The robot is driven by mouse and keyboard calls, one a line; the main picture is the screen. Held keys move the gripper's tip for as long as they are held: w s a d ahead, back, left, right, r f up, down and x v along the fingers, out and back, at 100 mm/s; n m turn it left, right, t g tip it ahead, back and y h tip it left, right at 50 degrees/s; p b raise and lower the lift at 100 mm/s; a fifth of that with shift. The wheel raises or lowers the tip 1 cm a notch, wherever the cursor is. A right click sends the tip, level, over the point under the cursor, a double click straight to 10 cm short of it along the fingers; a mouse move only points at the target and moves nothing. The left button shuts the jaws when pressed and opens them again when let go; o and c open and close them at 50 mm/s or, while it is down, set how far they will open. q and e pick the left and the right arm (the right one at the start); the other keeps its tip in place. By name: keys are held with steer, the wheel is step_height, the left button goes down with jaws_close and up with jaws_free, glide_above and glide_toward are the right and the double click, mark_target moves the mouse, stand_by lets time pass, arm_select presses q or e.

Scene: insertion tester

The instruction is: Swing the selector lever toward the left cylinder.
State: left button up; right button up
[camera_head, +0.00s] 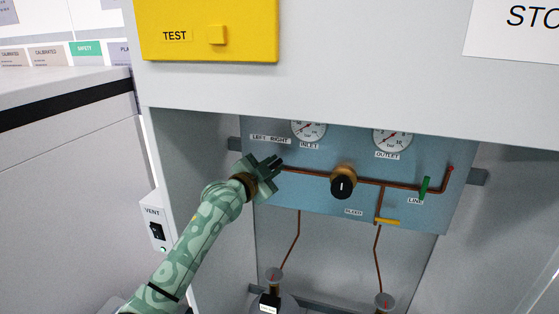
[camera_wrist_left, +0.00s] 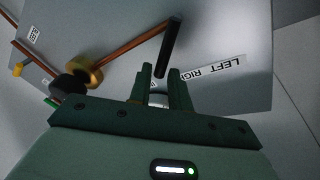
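The selector lever (camera_wrist_left: 169,48) is a black bar at the end of a copper pipe on the blue panel, below the LEFT RIGHT label (camera_wrist_left: 222,70). In the head view my left gripper covers most of it. My left gripper (camera_wrist_left: 161,72) is open, its two green fingers apart, with the lever's near end at the gap between the tips. I cannot tell whether they touch. In the head view this gripper (camera_head: 276,163) is at the panel's left side. The left cylinder (camera_head: 280,303) shows only its top at the bottom edge. My right gripper is out of view.
The panel (camera_head: 320,195) carries an inlet gauge (camera_head: 309,131), an outlet gauge (camera_head: 392,140), a black-and-brass knob (camera_head: 343,182), a green handle (camera_head: 424,188) and a yellow handle (camera_head: 386,221). The right cylinder (camera_head: 384,303) stands below. A vent switch (camera_head: 157,231) is at left.

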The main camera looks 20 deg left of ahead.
mark_target(278, 163)
arm_select(q)
steer(key=shift+x, duration=1.5)
steer(key=shift+c, duration=0.2)
jaws_close()
